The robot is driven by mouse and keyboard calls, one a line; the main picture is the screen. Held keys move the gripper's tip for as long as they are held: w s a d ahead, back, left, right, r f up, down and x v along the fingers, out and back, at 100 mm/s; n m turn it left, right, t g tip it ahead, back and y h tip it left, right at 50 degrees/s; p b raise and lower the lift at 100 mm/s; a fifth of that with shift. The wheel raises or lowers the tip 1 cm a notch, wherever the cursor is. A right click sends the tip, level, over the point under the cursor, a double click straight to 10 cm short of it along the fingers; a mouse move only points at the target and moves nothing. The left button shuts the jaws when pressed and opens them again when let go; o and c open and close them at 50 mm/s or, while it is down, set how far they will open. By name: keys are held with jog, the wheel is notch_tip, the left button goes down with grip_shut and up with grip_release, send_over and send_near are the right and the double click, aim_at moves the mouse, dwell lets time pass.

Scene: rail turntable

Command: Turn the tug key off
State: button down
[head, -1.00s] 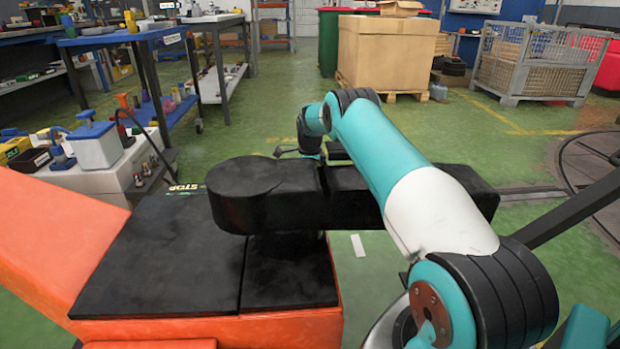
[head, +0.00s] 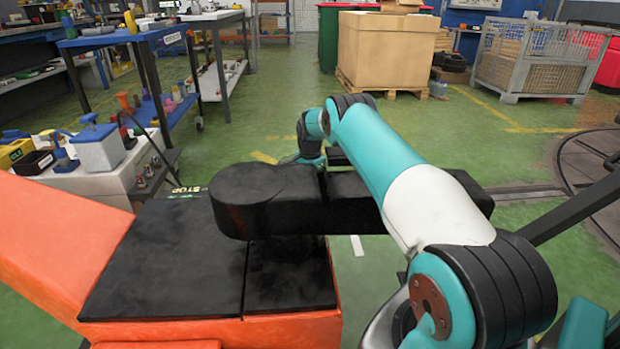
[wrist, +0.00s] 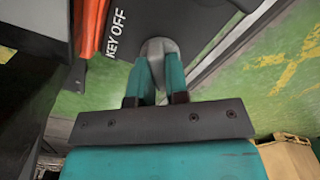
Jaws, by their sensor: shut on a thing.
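The tug (head: 210,333) is orange with a black top and stands at the lower left in the head view. In the wrist view, the grey rounded tug key (wrist: 158,46) sits on a dark panel beside white "KEY OFF" lettering (wrist: 116,33). My gripper (wrist: 160,72) is shut on the key, with a teal finger on each side of it. In the head view my gripper end is mostly hidden behind the tug's black backrest. The key does not show there. The wrist view does not make clear which setting the key points to.
A white-topped bench (head: 92,182) with tools stands left of the tug. A blue trolley (head: 115,38) is behind it. A cardboard box (head: 388,50) on a pallet and a wire cage (head: 540,62) stand at the back. Green floor is open between; turntable rails (head: 590,170) curve at right.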

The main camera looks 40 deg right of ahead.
jog(key=n, duration=0.5)
jog(key=shift+n+p, duration=0.3)
jog(key=n, duration=0.4)
jog(key=shift+n, duration=0.4)
jog(key=c, duration=1.1)
grip_release()
jog(key=shift+r, duration=0.1)
notch_tip(320, 180, up, 17)
jog(key=p, duration=0.5)
jog(key=shift+r, duration=0.1)
jog(key=shift+a, duration=0.1)
